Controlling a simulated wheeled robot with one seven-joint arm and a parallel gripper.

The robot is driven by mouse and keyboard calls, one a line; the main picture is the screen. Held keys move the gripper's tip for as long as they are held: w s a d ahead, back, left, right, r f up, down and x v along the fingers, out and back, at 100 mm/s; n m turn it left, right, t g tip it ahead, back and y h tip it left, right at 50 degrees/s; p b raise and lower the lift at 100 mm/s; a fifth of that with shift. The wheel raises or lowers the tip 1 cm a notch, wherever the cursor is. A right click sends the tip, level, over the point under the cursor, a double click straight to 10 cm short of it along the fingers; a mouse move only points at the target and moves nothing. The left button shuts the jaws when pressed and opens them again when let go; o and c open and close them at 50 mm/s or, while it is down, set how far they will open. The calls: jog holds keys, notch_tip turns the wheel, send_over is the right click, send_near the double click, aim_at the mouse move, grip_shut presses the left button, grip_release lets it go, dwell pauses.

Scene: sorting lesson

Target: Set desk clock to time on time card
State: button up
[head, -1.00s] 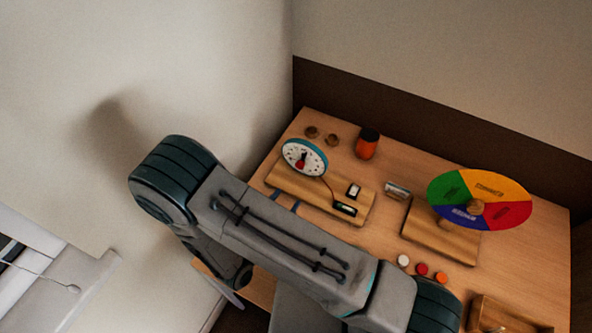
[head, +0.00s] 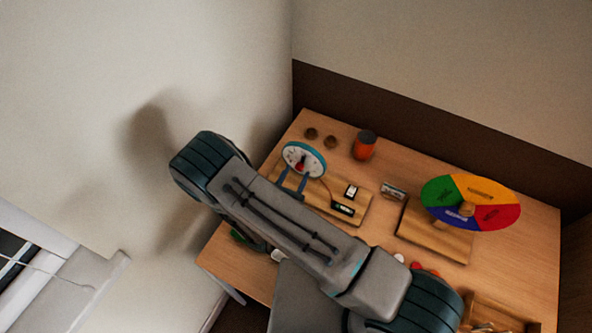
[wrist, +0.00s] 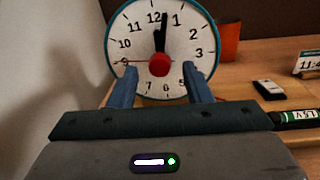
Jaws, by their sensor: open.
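The desk clock (head: 316,163) has a round white face and teal rim and stands on a wooden base (head: 318,201). In the wrist view its face (wrist: 190,32) is straight ahead, with a red centre knob (wrist: 160,64). The dark hands lie close together, pointing up near 12; a thin red hand points toward 9. My gripper (wrist: 160,69) is open, its two blue fingers either side of the knob in the picture; contact cannot be told. It also shows at the clock's front in the head view (head: 294,178).
An orange cup (head: 364,149) and two small brown pieces stand behind the clock. A coloured wheel (head: 484,190) on a wooden base is at the right. A white-and-black block (head: 351,191) and a labelled dark piece (head: 343,209) lie on the clock's base. A wall is close at left.

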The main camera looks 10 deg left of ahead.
jog(key=shift+w+d, duration=0.15)
jog(key=shift+w, duration=0.35)
grip_shut()
jog(key=shift+n, duration=0.5)
